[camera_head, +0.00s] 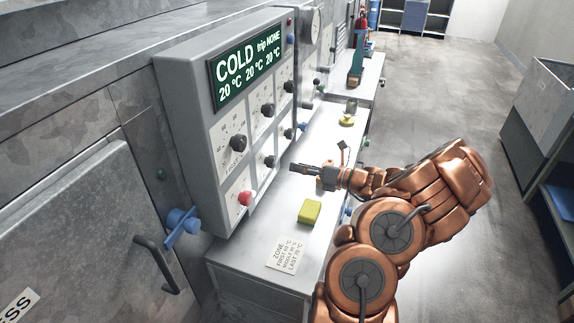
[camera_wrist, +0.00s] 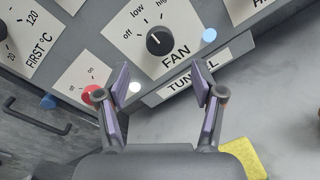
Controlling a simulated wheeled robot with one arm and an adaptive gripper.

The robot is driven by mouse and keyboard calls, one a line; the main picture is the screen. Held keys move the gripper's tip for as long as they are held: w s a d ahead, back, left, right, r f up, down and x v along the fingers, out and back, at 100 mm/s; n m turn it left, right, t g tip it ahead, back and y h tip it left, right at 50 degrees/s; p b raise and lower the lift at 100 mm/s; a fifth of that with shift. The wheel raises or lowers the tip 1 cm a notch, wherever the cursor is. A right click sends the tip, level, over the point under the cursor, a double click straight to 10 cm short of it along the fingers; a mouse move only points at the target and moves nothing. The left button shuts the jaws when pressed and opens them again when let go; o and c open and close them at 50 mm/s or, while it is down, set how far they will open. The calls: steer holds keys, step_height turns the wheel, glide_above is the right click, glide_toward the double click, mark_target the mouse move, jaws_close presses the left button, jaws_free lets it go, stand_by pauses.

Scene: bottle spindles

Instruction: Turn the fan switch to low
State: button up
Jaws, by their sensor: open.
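The fan switch is a round black knob (camera_wrist: 158,42) on a white plate marked off, low and high, with FAN printed below it. In the head view my gripper (camera_head: 294,168) points left at the panel, apart from the knob.
A red on/off knob (camera_wrist: 92,95) sits left of the fan plate, and a FIRST °C dial (camera_wrist: 4,30) is at upper left. A yellow block (camera_head: 310,212) and a printed card (camera_head: 287,254) lie on the grey ledge below. A blue handle (camera_head: 182,226) juts out left of the panel.

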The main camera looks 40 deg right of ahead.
steer(key=v, duration=0.3)
steer(key=shift+s+d, duration=0.15)
steer(key=shift+s, duration=0.05)
stand_by(0.5)
